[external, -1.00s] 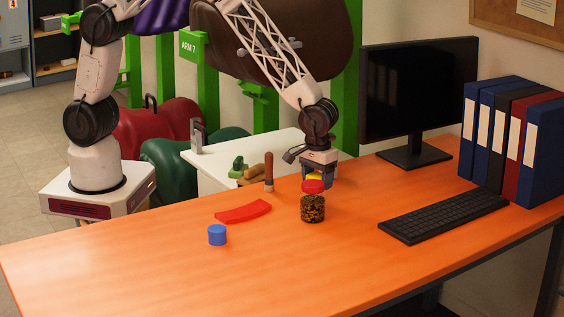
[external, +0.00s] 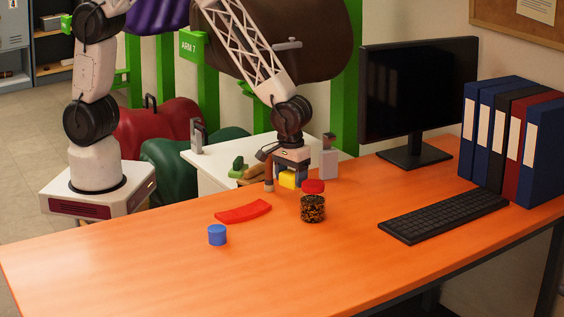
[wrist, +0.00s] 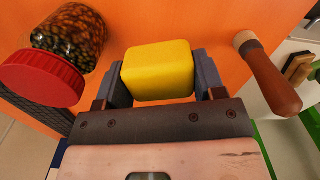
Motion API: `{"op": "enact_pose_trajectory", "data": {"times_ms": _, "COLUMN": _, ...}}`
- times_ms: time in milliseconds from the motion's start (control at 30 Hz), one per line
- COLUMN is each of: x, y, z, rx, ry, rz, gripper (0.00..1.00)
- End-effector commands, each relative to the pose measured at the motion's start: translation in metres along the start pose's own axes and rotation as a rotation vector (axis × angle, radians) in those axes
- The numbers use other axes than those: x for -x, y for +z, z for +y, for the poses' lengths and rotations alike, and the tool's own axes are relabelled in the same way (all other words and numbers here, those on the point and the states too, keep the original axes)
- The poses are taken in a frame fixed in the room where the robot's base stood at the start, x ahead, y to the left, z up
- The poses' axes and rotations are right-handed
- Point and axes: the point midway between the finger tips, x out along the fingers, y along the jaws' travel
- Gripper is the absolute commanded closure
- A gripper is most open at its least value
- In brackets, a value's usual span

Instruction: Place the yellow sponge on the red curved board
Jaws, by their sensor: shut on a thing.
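The yellow sponge (external: 288,180) is a small block held between the two fingers of my gripper (external: 290,182). The wrist view shows the sponge (wrist: 158,70) with a finger against each side of it. In the external view it is above the back part of the orange table, behind the jar; its exact height is hard to tell. The red curved board (external: 243,211) lies flat on the table, to the left and front of my gripper, with nothing on it. The board is not in the wrist view.
A jar with a red lid (external: 313,202) stands just in front and right of my gripper. A wooden-handled tool (wrist: 267,75) is close by on the other side. A blue cylinder (external: 217,235) stands in front of the board. A keyboard (external: 444,214) and monitor (external: 416,95) are right.

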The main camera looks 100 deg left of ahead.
Motion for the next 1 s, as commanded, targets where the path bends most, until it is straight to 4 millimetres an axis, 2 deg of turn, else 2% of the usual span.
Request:
{"op": "enact_pose_trajectory", "data": {"times_ms": 200, "x": 0.006, "y": 0.037, "z": -0.038, "rx": 0.023, "ry": 0.0, "rz": 0.0, "gripper": 0.6}}
{"op": "enact_pose_trajectory", "data": {"times_ms": 600, "x": 0.011, "y": 0.099, "z": -0.116, "rx": 0.072, "ry": 0.001, "rz": 0.0, "gripper": 0.6}}
{"op": "enact_pose_trajectory", "data": {"times_ms": 1000, "x": 0.009, "y": 0.145, "z": -0.193, "rx": 0.118, "ry": 0.0, "rz": 0.0, "gripper": 0.6}}
